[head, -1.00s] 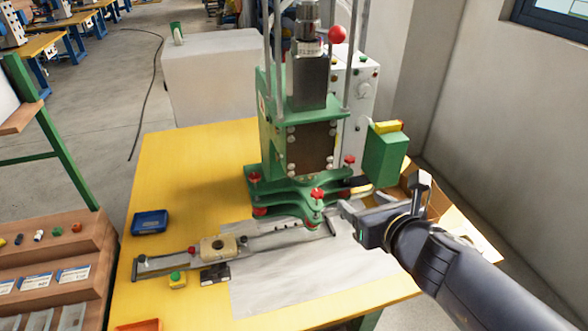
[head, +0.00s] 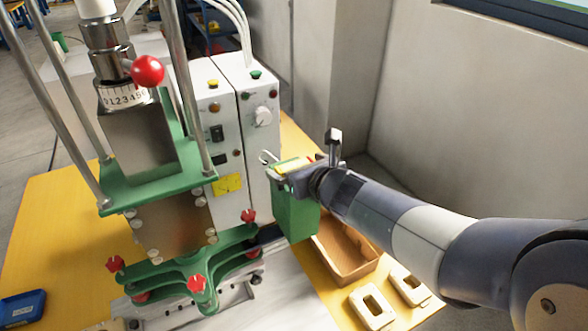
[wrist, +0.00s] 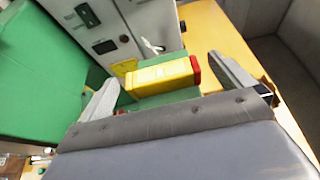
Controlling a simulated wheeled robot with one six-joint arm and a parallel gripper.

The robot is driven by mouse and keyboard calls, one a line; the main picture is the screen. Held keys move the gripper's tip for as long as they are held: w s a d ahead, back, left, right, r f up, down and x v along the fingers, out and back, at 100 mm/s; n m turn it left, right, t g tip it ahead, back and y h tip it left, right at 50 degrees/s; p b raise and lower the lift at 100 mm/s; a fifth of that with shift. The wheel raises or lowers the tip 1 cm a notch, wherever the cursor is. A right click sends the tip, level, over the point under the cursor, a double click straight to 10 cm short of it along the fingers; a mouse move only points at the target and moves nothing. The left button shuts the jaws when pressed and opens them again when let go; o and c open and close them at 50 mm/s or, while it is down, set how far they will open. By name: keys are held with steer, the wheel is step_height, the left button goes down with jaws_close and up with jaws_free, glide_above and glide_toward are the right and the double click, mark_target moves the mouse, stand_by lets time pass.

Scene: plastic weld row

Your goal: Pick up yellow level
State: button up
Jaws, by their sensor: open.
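The yellow level (head: 291,166) lies on top of a green box (head: 296,217) in the head view, partly hidden by my gripper. In the wrist view the yellow level (wrist: 160,77) is a long yellow block with a red end at its right, resting on the green top. My gripper (head: 303,158) is over the top of the green box. In the wrist view my gripper (wrist: 161,72) has its fingers wide apart, one on each side of the level. Gaps show between the level and the fingers, and nothing is held.
A green press (head: 160,180) with a red ball knob stands at the left. White control cabinets (head: 250,110) stand behind the green box. A brown tray (head: 345,255) and two cream frames (head: 372,308) lie to the right on the yellow table (head: 45,215). A wall is further right.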

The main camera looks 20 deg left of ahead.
steer(key=shift+w+a+f, duration=0.15)
steer(key=shift+w+a, duration=0.1)
steer(key=c, duration=1)
steer(key=shift+c, duration=0.2)
